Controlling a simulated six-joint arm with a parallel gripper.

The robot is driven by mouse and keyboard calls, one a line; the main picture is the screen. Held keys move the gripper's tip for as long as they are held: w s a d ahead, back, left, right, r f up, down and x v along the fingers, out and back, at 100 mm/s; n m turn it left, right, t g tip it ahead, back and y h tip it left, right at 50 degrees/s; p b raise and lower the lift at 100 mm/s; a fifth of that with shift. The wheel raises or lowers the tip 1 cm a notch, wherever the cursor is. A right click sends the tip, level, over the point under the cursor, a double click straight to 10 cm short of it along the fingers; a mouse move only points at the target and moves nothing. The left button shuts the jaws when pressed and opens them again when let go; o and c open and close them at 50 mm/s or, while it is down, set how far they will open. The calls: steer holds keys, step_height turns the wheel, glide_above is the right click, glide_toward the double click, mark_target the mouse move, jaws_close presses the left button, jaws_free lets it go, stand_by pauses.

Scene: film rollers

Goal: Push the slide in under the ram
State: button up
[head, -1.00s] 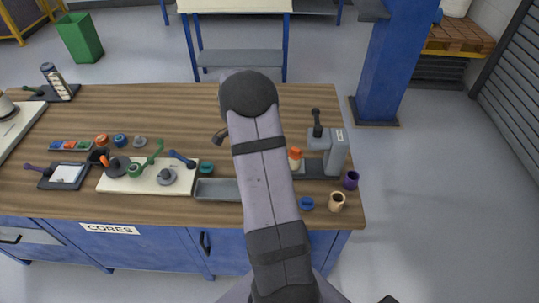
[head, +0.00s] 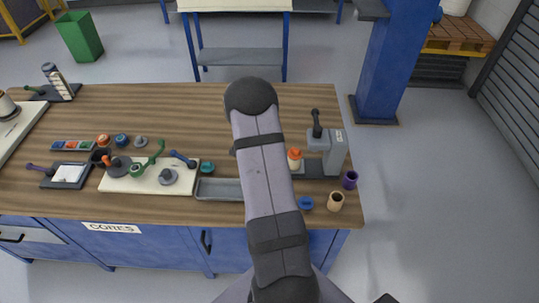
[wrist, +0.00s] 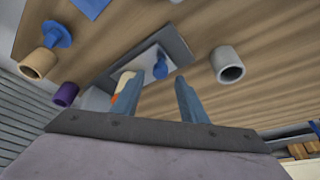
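The press (head: 335,155) stands at the right of the bench, a grey upright body with a dark lever on top. Its dark base (head: 315,170) runs left behind my arm, with an orange-capped cream roller (head: 294,158) on it. In the wrist view, a pale slide plate (wrist: 140,68) with a blue knob (wrist: 160,69) lies on a grey base (wrist: 175,42). My gripper (wrist: 157,77) is open, its fingertips on either side of the knob in the picture; I cannot tell whether they touch it. The orange-and-cream roller is partly behind the left finger. The head view hides my gripper.
A grey cup (wrist: 228,66) stands right of the slide in the wrist view. Near the press are a purple cup (head: 350,180), a tan cup (head: 336,200) and a blue piece (head: 306,203). A grey tray (head: 219,188) is left of my arm. The back bench is clear.

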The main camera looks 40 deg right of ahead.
steer(key=shift+p+x, duration=0.55)
steer(key=shift+x, duration=1.2)
steer(key=shift+c, duration=0.3)
jaws_close()
